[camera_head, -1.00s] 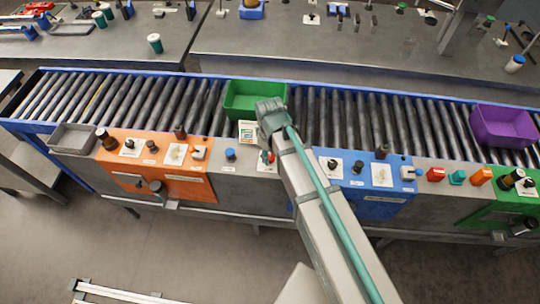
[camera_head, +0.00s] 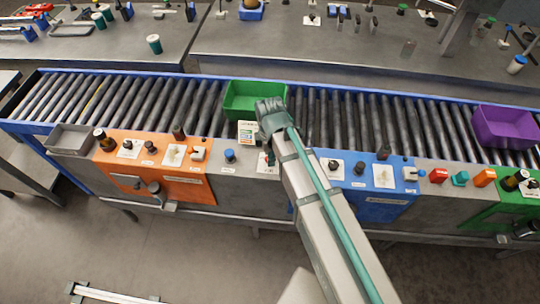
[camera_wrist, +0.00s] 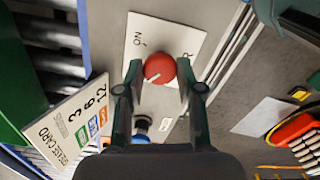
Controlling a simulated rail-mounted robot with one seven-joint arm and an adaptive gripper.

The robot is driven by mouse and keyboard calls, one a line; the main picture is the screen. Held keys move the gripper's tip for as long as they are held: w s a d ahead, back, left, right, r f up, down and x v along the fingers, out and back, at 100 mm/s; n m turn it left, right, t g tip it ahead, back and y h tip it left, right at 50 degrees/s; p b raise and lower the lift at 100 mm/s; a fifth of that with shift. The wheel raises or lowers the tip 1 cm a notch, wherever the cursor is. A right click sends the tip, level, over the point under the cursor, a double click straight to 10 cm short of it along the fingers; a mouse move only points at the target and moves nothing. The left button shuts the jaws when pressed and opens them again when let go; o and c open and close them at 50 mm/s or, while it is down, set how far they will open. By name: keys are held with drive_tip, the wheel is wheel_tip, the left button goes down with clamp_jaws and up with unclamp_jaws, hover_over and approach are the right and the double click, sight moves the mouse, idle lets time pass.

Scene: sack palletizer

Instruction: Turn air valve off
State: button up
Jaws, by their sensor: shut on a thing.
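A round red valve knob (camera_wrist: 160,66) with a white pointer mark sits on a white plate (camera_wrist: 143,30) in the wrist view. The plate has rotated lettering, including "ON". The pointer mark lies on the knob's lower left part in the picture. My gripper (camera_wrist: 159,74) has one dark finger on each side of the knob and is shut on it. In the head view my gripper (camera_head: 268,148) is at the front panel of the conveyor, between the orange and blue panels. It hides the knob there.
A white grease card (camera_wrist: 62,130) stands left of the gripper. A blue knob (camera_head: 229,155) is close by. A green bin (camera_head: 245,100) sits on the rollers behind, and a purple bin (camera_head: 503,128) farther right. Orange (camera_head: 160,190) and blue (camera_head: 375,207) panels flank the spot.

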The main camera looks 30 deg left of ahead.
drive_tip(key=shift+n, duration=0.6)
drive_tip(key=o, duration=1.1)
drive_tip(key=shift+o, duration=0.2)
drive_tip(key=shift+r, duration=0.1)
wheel_tip(320, 180, up, 12)
